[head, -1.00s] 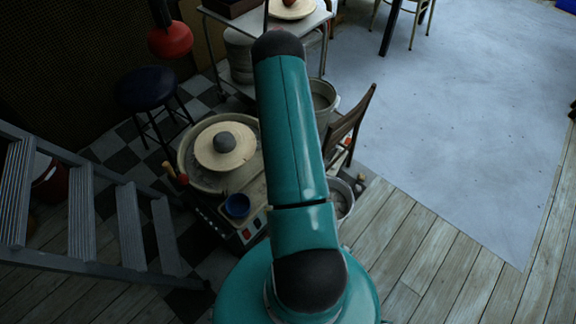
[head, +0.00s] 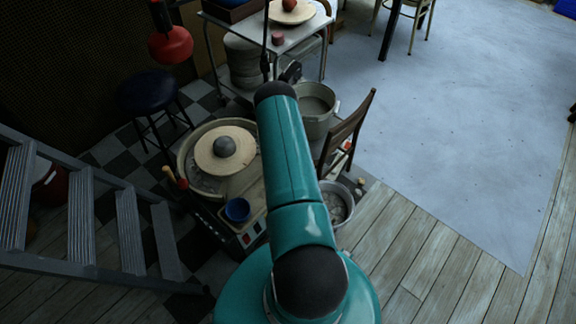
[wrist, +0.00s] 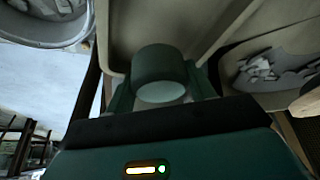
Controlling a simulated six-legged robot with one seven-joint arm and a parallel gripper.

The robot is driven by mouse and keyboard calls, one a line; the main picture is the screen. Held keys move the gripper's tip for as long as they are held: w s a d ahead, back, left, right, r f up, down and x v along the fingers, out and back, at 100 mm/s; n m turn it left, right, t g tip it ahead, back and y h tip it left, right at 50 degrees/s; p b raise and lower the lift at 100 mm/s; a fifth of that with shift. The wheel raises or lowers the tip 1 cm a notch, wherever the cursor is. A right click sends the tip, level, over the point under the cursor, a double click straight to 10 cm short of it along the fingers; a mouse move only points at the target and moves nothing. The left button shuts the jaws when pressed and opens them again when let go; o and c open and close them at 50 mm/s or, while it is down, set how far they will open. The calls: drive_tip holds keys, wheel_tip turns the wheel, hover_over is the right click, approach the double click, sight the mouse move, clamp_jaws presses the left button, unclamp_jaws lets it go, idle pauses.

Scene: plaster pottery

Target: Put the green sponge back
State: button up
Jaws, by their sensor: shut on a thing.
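The green sponge (wrist: 160,68) looks like a short dark green cylinder with a paler end facing the wrist camera. My gripper (wrist: 160,88) is shut on it, with one finger on each side. Behind the sponge is a pale, tray-like surface with a raised edge; I cannot tell whether the sponge touches it. In the head view my own arm covers the middle, and I cannot make out the sponge or the gripper fingers there.
A potter's wheel (head: 243,160) bears a grey lump (head: 224,146). A blue bowl (head: 237,209) sits beside it. Buckets (head: 316,104) and a wooden chair (head: 347,130) stand right of my arm. A metal cart (head: 240,25) is behind. A ladder (head: 80,215) stands left.

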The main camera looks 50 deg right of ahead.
drive_tip(key=shift+f, duration=1.55)
drive_tip(key=shift+f, duration=0.15)
drive_tip(key=o, duration=0.9)
drive_tip(key=shift+r, duration=0.45)
drive_tip(key=v, duration=1.1)
drive_tip(key=shift+a+r, duration=0.2)
